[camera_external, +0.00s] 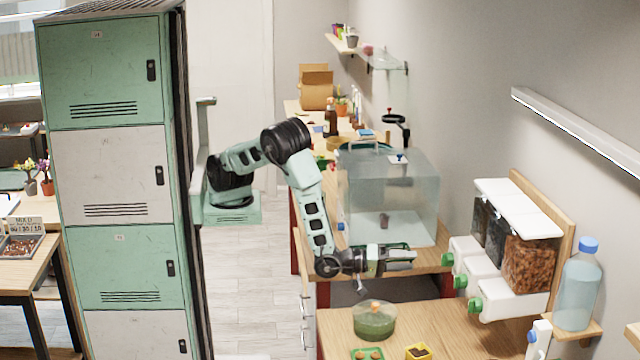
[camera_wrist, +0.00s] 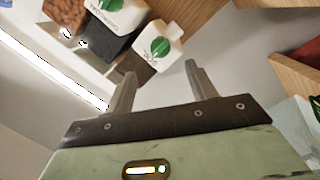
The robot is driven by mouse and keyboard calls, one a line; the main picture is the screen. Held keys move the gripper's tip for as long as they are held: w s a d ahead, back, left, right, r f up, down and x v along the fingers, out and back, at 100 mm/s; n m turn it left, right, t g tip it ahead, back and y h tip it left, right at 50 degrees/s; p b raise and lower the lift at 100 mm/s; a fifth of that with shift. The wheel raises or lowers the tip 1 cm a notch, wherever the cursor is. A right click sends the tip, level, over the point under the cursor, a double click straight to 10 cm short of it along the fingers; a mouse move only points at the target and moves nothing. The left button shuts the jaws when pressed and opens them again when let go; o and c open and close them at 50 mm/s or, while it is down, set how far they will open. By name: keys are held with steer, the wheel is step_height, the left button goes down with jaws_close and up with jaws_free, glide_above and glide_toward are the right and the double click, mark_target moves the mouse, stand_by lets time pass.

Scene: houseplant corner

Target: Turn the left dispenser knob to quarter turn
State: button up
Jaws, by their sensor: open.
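The dispenser (camera_external: 518,208) is a white unit with three bins on a wooden wall board, each with a green knob at its front. The left knob (camera_external: 447,259) is on the farthest bin and shows in the wrist view as a green disc (camera_wrist: 160,47) on a white outlet. My gripper (camera_external: 412,256) is a short way in front of this knob, apart from it. In the wrist view my gripper (camera_wrist: 160,75) has its two fingers spread, with nothing between them. The middle knob (camera_external: 460,281) and the right knob (camera_external: 475,306) are nearer the camera.
A clear tank (camera_external: 388,195) stands on the bench behind my forearm. A green-filled glass bowl (camera_external: 374,320) and small pots (camera_external: 418,352) stand on the nearer bench. A blue-capped bottle (camera_external: 578,290) is right of the dispenser. The space before the knobs looks clear.

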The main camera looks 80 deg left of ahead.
mark_target(447, 260)
steer(key=w+d+p, duration=0.1)
steer(key=w+p, duration=0.1)
steer(key=w, duration=0.7)
steer(key=shift+w+p, duration=0.2)
steer(key=shift+p, duration=0.15)
steer(key=shift+d, duration=0.1)
steer(key=c, duration=1)
